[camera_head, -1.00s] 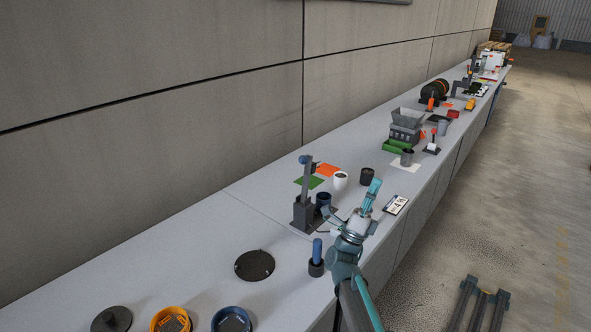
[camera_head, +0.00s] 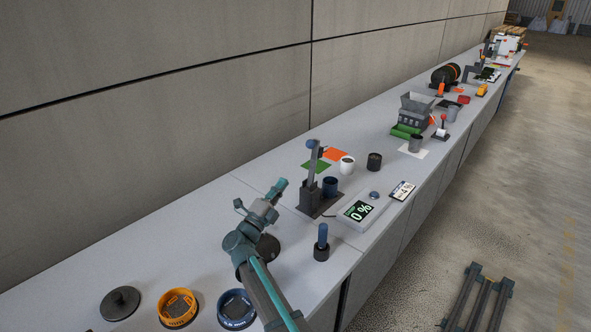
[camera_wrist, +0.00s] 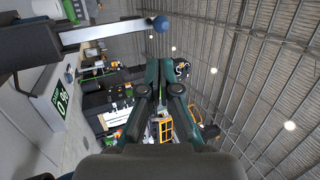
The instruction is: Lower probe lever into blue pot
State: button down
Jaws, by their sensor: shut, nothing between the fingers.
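The probe lever (camera_head: 314,167) is a grey arm with a blue knob (camera_head: 311,144), raised steeply on its dark stand (camera_head: 309,203). The dark blue pot (camera_head: 330,184) stands on the same base, right beside the stand. My gripper (camera_head: 281,185) is shut and empty, left of the stand and apart from it. In the wrist view, my gripper (camera_wrist: 160,66) points forward with its fingers together. The lever (camera_wrist: 105,32) crosses the upper left there, and its blue knob (camera_wrist: 161,24) lies just above my fingertips in the picture.
A display box (camera_head: 359,210) reading 0 % sits right of the stand. A blue-handled tool (camera_head: 322,239) stands upright in a dark holder near the front edge. A white cup (camera_head: 347,165) and dark cup (camera_head: 374,161) stand behind. My arm partly hides a dark disc (camera_head: 268,246).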

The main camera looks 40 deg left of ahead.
jog(key=p+x, duration=0.5)
jog(key=x, duration=0.8)
jog(key=shift+w+r, duration=0.15)
jog(key=shift+w, duration=0.1)
